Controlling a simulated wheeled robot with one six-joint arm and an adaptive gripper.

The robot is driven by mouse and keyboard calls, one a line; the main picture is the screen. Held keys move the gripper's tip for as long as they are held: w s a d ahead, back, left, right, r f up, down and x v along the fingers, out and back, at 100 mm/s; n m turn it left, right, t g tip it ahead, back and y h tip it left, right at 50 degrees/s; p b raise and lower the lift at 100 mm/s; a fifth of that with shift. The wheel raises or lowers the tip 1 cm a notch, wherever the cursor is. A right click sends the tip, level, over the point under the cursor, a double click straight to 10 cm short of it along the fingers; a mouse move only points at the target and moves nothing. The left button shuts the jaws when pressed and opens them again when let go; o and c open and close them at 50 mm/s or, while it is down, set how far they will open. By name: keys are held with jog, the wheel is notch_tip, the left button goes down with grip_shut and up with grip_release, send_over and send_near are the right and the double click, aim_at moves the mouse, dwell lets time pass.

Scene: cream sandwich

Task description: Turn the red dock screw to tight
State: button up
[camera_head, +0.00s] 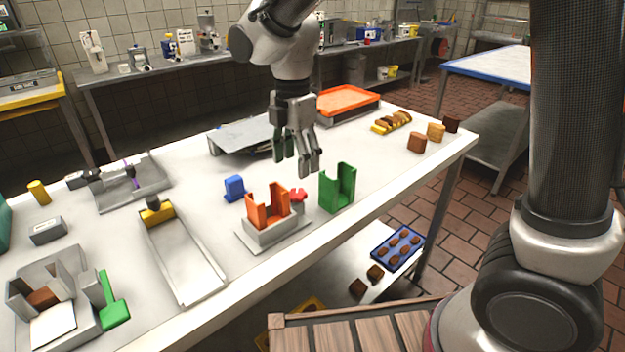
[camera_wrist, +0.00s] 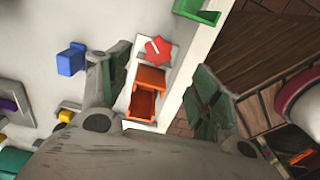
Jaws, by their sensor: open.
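The red dock screw (camera_head: 298,194) is a small star-shaped knob on the right side of the grey dock (camera_head: 262,236). My gripper (camera_head: 295,163) is open and empty, fingers pointing down, above the table and apart from the screw. In the wrist view the screw lies between and slightly beyond the two fingertips (camera_wrist: 162,65).
A green holder (camera_head: 338,187) stands close to the right of the screw. A blue block (camera_head: 234,188) is left of the dock. A grey tray (camera_head: 183,255) lies farther left. A flat grey device (camera_head: 245,133) is behind. The table's front edge is close to the dock.

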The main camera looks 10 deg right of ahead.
aim_at(297, 193)
jog(key=shift+w+f, duration=0.15)
jog(key=shift+f, duration=0.25)
notch_tip(297, 193, down, 7)
